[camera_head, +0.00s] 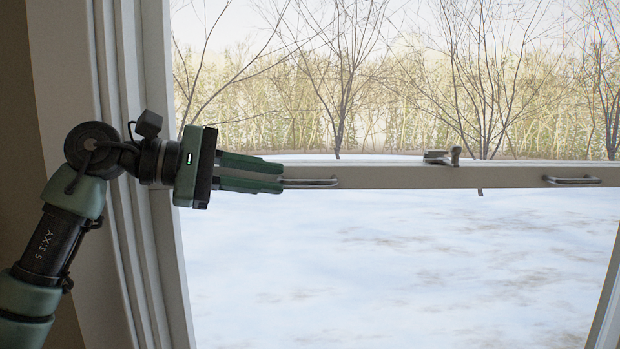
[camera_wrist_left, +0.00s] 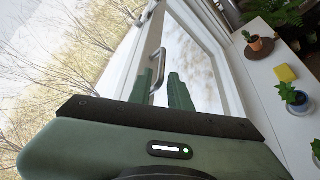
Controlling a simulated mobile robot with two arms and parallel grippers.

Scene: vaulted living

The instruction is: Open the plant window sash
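The window sash rail (camera_head: 400,177) runs level across the head view, with glass above and below it. A metal pull handle (camera_head: 312,183) sits at its left part and a second one (camera_head: 572,180) at its right. A sash latch (camera_head: 442,157) stands on the rail between them. My left gripper (camera_head: 282,176) reaches in from the left, its green fingertips at the left end of the near handle. In the left wrist view the fingers (camera_wrist_left: 162,82) are apart, with the handle (camera_wrist_left: 158,65) showing between them; contact cannot be told. My right gripper is not in view.
The window frame (camera_head: 130,150) rises at the left, beside my left arm. In the left wrist view a white sill (camera_wrist_left: 265,90) holds a potted plant (camera_wrist_left: 257,43), a yellow block (camera_wrist_left: 286,73) and a blue pot (camera_wrist_left: 297,101). Snow and bare trees lie outside.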

